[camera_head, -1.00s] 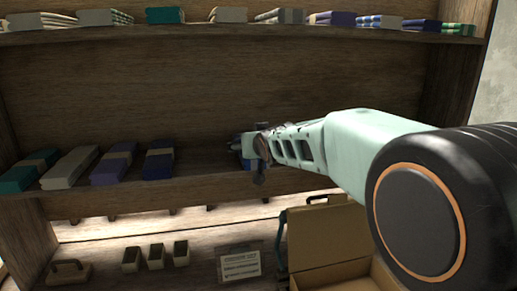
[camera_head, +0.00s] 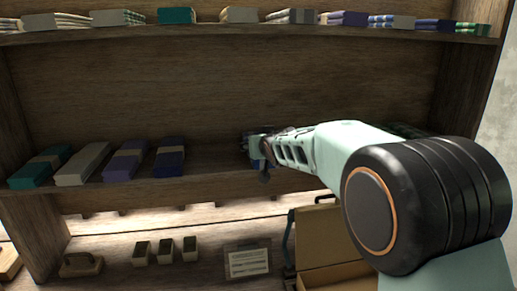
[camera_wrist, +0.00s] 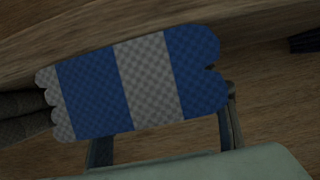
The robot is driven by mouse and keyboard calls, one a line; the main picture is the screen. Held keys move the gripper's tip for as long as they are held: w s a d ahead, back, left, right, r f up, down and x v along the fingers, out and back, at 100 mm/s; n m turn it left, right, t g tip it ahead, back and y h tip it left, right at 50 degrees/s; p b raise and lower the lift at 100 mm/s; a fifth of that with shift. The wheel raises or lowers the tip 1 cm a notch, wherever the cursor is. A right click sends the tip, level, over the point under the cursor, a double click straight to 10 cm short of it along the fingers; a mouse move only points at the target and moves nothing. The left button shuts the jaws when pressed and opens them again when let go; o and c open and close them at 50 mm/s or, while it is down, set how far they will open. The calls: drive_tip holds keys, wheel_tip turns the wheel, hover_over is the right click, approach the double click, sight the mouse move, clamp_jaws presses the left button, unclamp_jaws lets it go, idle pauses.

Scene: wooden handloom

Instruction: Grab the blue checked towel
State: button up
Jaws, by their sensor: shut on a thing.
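The blue checked towel (camera_wrist: 138,82) fills the middle of the wrist view, a folded bundle with blue and pale grey checked bands and rounded folds at both ends. My gripper (camera_head: 259,150) is shut on it at the lower shelf's level, right of the row of folded cloths. In the head view the towel is mostly hidden by my gripper, with only a small bluish patch showing. I cannot tell in the head view whether it touches the shelf.
The lower shelf (camera_head: 215,169) carries teal, grey, purple and navy (camera_head: 169,157) folded cloths at left. More folded cloths (camera_head: 290,16) line the upper shelf above. Below stand an open box (camera_head: 322,240), a small sign (camera_head: 248,260) and several small blocks (camera_head: 165,251).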

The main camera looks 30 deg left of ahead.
drive_tip(key=c, duration=0.4)
drive_tip(key=shift+o, duration=0.2)
drive_tip(key=shift+r, duration=0.15)
